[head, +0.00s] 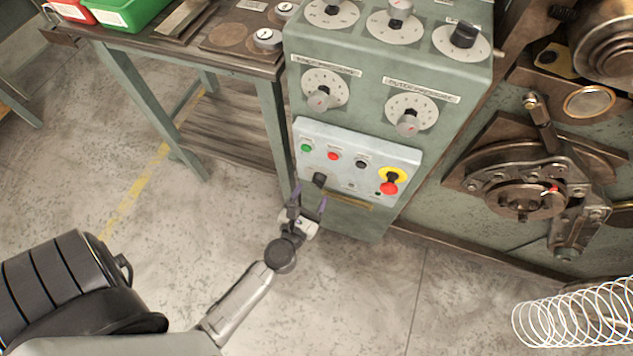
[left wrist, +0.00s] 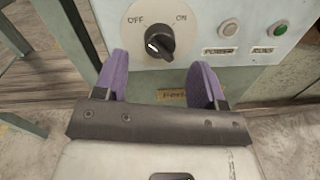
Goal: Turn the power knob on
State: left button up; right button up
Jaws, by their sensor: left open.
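The power knob (left wrist: 153,43) is black on a round white dial marked OFF at left and ON at right. Its white mark lies on its left part, towards OFF. In the head view the knob (head: 319,180) is small and dark at the lower left of the light control panel (head: 340,178). My left gripper (head: 309,201) is open just in front of and below the knob. In the left wrist view its purple fingers (left wrist: 162,68) are apart, with the knob beyond them and between their tips; nothing is held. My right gripper is not in view.
The panel also has a green button (head: 306,148), a red button (head: 333,156) and a red emergency stop (head: 389,188) on yellow. Dials sit above on the green cabinet (head: 365,70). A workbench (head: 180,50) stands left, coiler machinery (head: 520,190) right. The floor before the cabinet is clear.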

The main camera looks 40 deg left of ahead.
aim_at(316, 184)
pick_arm(q)
jog(key=shift+x, duration=2.05)
jog(key=c, duration=0.9)
